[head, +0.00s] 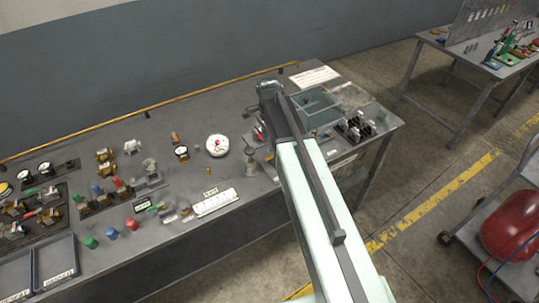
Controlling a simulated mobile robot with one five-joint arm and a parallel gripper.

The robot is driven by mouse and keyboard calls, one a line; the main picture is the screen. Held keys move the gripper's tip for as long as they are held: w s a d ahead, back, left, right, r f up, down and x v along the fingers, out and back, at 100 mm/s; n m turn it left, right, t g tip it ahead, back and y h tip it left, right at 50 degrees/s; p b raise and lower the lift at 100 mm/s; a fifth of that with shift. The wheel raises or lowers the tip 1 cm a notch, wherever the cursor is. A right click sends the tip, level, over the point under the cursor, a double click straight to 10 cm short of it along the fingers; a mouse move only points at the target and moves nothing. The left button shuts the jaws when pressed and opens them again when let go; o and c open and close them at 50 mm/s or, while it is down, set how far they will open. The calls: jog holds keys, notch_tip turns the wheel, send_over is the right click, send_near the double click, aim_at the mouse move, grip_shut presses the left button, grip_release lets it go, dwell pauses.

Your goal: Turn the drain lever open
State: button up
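A grey workbench (110,138) holds several small valves and fittings, and I cannot tell which one carries the drain lever. A small red handle (258,133) shows just left of my arm, partly hidden by it. At the left, valves with a red handle (118,183) and a blue handle (97,190) stand close together. My arm reaches over the right part of the bench. My gripper (268,92) is at the arm's far end, dark and small; its fingers cannot be made out, and I see nothing clearly held.
A round white gauge (217,145) and a white labelled strip (214,202) lie left of my arm. A grey-green bin (315,106) and a dark fitting rack (357,130) are right of it. A red tank (511,232) on a cart stands at the right. Floor between is clear.

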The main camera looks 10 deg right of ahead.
aim_at(269, 157)
notch_tip(269, 157, down, 7)
jog(key=b, duration=0.6)
jog(key=shift+r, duration=0.25)
grip_shut()
